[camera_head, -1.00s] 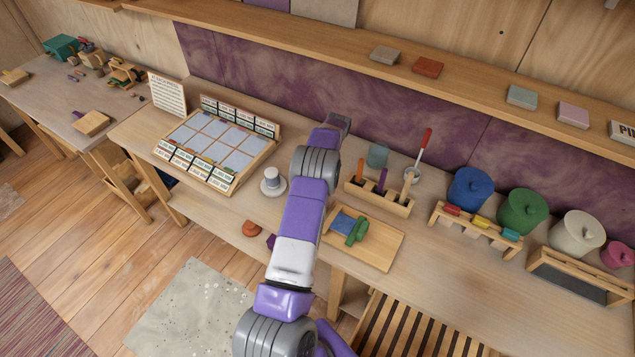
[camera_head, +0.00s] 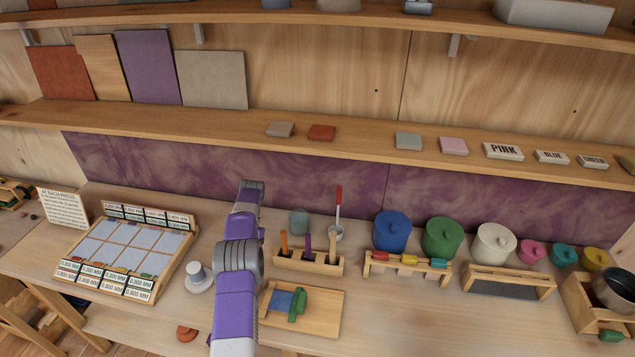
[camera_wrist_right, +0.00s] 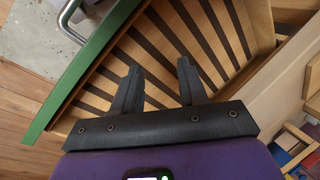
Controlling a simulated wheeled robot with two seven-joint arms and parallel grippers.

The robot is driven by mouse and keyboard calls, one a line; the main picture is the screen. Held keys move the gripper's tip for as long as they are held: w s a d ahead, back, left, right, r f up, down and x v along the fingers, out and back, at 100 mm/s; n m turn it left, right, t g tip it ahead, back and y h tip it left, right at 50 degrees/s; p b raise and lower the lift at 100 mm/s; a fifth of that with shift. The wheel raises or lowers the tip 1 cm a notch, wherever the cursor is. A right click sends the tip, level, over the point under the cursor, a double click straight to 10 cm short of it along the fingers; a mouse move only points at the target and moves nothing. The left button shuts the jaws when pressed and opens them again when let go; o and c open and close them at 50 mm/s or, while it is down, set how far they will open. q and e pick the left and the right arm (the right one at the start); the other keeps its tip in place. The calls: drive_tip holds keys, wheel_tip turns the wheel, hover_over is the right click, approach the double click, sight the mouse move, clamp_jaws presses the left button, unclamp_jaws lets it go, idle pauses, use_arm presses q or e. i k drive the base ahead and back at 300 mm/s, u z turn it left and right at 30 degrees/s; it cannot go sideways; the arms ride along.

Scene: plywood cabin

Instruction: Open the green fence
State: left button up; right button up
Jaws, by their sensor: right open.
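In the right wrist view a long green bar (camera_wrist_right: 80,72) runs diagonally along the edge of a slatted wooden panel (camera_wrist_right: 205,42). It may be the green fence; its ends are partly out of frame. A metal handle-like loop (camera_wrist_right: 74,20) shows beside it at the top. My right gripper (camera_wrist_right: 158,78) is open and empty over the slats, to the right of the green bar. In the head view a purple arm, seemingly my left, reaches over the workbench; its dark end (camera_head: 250,188) does not show its fingers clearly. No green fence shows in the head view.
The workbench holds a sample board (camera_head: 120,255), a wooden tray (camera_head: 325,318), a tool rack (camera_head: 310,262), a blue pot (camera_head: 392,231) and a green pot (camera_head: 442,237). A shelf (camera_head: 365,146) runs above. Colored blocks (camera_wrist_right: 295,145) sit at the wrist view's lower right.

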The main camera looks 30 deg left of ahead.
sight(299, 302)
drive_tip(key=k, duration=1)
